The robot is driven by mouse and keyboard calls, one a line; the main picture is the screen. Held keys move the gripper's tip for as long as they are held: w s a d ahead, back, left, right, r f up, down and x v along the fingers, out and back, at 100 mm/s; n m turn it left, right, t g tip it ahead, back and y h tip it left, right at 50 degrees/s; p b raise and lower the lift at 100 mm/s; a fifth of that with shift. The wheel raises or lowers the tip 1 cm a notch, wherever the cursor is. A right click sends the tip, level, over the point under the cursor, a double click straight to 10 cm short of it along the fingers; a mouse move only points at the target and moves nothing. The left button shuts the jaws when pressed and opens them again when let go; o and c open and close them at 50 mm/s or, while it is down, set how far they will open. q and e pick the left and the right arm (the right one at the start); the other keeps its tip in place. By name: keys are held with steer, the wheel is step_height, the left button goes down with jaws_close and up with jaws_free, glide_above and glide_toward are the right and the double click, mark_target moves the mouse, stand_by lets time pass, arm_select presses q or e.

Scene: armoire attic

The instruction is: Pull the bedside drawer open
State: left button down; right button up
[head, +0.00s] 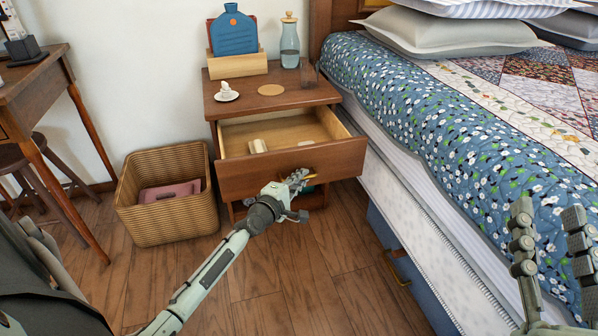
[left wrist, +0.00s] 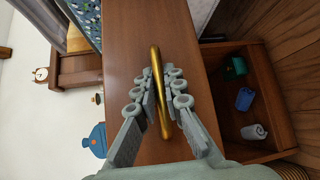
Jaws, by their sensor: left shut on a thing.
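The bedside drawer (head: 340,162) of the wooden nightstand (head: 310,97) stands well open, its pale inside showing. A cream cylinder (head: 258,146) and a small pale item (head: 305,143) lie in it. My left gripper (head: 297,181) is at the middle of the drawer front. In the left wrist view its fingers (left wrist: 160,88) are shut around the brass bar handle (left wrist: 156,60). My right gripper (head: 552,235) is over the bed side at the lower right, its fingers apart and empty.
A wicker basket (head: 165,212) stands left, the bed (head: 440,120) right. The lower shelf holds small items (left wrist: 245,98).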

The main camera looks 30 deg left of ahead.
steer(key=shift+f, duration=0.1)
arm_select(q)
steer(key=c, duration=1.9)
jaws_free()
steer(key=shift+s, duration=0.1)
steer(key=s, duration=0.4)
steer(key=s+r, duration=0.1)
steer(key=s, duration=0.3)
steer(key=s+d, duration=0.1)
steer(key=s, duration=0.2)
steer(key=shift+s+r, duration=0.4)
